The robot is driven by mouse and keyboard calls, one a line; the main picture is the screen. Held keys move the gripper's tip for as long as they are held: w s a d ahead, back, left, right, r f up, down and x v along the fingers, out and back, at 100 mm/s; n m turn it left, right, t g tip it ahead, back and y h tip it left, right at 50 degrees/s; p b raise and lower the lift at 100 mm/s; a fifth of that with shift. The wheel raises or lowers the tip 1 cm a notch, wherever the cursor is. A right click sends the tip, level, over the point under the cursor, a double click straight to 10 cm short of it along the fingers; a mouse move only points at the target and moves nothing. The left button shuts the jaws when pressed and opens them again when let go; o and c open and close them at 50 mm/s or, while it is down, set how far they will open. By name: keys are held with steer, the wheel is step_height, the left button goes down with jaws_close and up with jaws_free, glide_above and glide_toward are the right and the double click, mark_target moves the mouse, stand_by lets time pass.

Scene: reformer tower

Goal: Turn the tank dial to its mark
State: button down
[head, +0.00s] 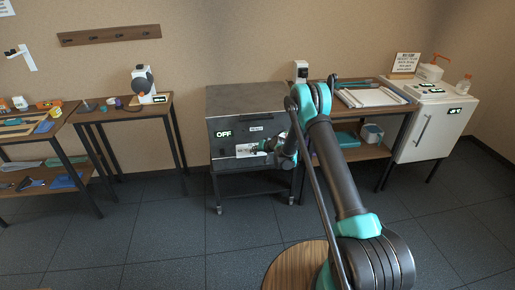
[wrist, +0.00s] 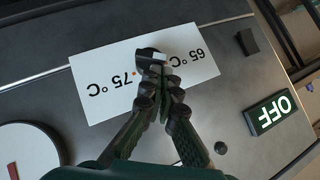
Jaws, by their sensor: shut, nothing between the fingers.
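The tank (head: 246,100) is a dark grey cabinet with a lit OFF display. On its front is a white label plate, marked 75 °C and 65 °C in the wrist view, where it appears upside down. The tank dial (wrist: 148,54) is a small dark knob at the plate's middle, between the two markings, mostly hidden by my fingers. My gripper (wrist: 166,80) is shut with its fingertips at the dial, nothing visible between them. I cannot tell whether they touch it, or exactly where the dial points. In the head view my gripper (head: 268,147) is at the tank's front.
The OFF display (wrist: 270,113) and a black block (wrist: 247,41) are right of the plate in the wrist view. A white disc (wrist: 28,150) with a red mark is lower left. A side table (head: 125,106) stands left; a shelf table and white cabinet (head: 434,130) stand right.

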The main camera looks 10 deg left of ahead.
steer(key=shift+a, duration=0.1)
steer(key=shift+s+a+f+n+h, duration=0.25)
steer(key=shift+a+n+h, duration=0.1)
steer(key=shift+h, duration=0.25)
steer(key=shift+s+a+f+n+h, duration=0.1)
steer(key=shift+a+f+n+h, duration=0.1)
steer(key=shift+a+n+h, duration=0.3)
